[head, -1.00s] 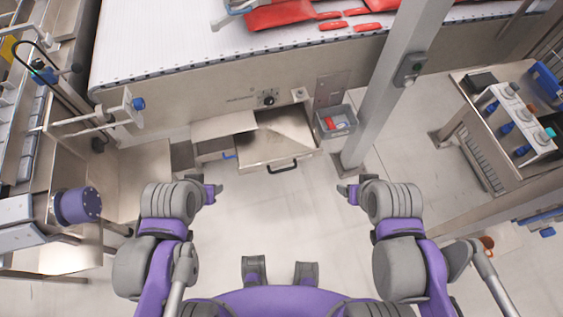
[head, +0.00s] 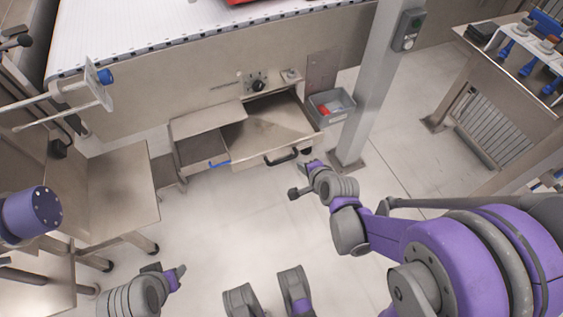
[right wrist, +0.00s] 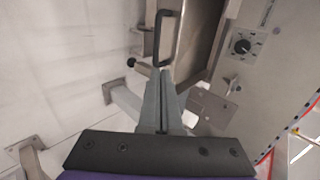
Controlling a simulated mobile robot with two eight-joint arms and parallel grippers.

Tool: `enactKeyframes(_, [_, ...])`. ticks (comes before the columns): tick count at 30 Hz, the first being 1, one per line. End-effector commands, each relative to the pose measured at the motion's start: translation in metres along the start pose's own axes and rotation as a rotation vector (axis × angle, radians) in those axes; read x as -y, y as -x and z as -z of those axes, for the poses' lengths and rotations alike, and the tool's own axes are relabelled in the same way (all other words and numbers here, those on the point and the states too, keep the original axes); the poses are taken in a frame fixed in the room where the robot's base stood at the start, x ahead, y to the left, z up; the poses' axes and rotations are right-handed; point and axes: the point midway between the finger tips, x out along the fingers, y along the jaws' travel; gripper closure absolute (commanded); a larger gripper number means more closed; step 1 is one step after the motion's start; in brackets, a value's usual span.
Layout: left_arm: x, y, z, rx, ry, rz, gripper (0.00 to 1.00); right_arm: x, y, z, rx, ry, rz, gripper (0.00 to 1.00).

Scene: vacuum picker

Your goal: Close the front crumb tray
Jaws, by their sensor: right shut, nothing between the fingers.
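The front crumb tray (head: 268,131) is a wide steel drawer under the conveyor, pulled out, with a black bar handle (head: 281,157) on its front. My right gripper (head: 307,164) is just right of and in front of the handle, apart from it. In the right wrist view its fingers (right wrist: 163,73) are shut and empty, and the black handle (right wrist: 164,38) lies beyond their tips. My left gripper (head: 181,270) is low at the left, away from the tray; its opening is unclear.
A steel post (head: 372,90) stands close to my right arm. The floor in front is clear.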

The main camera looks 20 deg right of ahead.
Motion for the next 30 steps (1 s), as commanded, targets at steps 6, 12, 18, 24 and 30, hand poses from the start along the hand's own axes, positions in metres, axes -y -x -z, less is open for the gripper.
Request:
enactKeyframes(6, [0.0,-0.014,-0.004,0.005,0.0,0.0,0.5,-0.001,-0.035,-0.001,0.002,0.003,-0.002,1.0])
enactKeyframes(12, [0.0,-0.029,-0.008,0.009,0.0,0.0,0.5,-0.001,-0.08,-0.001,0.001,0.004,-0.002,1.0])
enactKeyframes(18, [0.0,-0.036,-0.01,0.011,0.0,0.0,0.5,0.012,-0.109,-0.001,0.001,0.004,-0.001,1.0])
enactKeyframes(24, [0.0,-0.038,-0.01,0.012,0.0,0.0,0.5,0.025,-0.122,-0.001,0.001,0.005,-0.001,1.0])
enactKeyframes(30, [0.0,-0.038,-0.01,0.012,0.0,0.0,0.5,0.028,-0.124,-0.001,0.001,0.005,-0.001,1.0])
